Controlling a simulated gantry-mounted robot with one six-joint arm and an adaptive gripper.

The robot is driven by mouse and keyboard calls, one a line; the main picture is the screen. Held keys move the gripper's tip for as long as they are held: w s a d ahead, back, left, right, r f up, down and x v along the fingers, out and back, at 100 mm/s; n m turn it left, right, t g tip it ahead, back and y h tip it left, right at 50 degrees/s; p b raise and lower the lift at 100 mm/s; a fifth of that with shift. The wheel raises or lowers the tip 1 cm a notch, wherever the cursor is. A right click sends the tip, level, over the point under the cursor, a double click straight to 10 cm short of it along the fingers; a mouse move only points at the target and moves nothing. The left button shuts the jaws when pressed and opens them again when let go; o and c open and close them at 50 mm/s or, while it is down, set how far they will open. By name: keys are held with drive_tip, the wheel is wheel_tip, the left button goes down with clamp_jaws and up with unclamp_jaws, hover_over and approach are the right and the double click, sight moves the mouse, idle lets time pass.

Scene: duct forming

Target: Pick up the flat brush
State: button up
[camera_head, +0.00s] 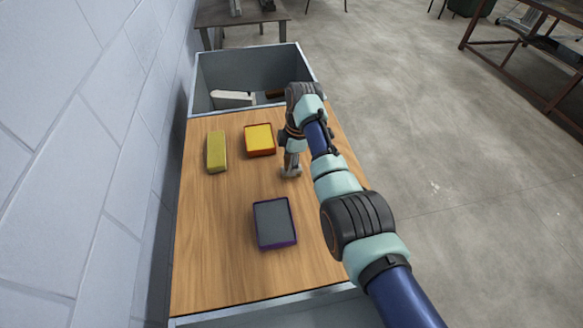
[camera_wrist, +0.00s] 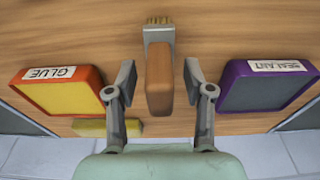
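The flat brush (camera_wrist: 159,84) lies in the middle of the wrist view, with a brown handle, a pale grey band and tan bristles at the top. My gripper (camera_wrist: 157,76) is open, with one finger on each side of the handle and a visible gap on both sides. In the head view my gripper (camera_head: 291,171) points down over the right side of the wooden table. I cannot make out the brush there; the gripper and arm seem to hide it.
An orange GLUE tray (camera_head: 259,140) and a purple SEALANT tray (camera_head: 274,223) flank the brush on the wooden table (camera_head: 215,245). A yellow block (camera_head: 217,152) lies at the left. A grey bin (camera_head: 203,84) holding a white piece (camera_head: 233,97) stands at the far end.

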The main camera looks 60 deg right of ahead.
clamp_jaws()
wheel_tip(320, 180, up, 20)
drive_tip(key=p, duration=0.7)
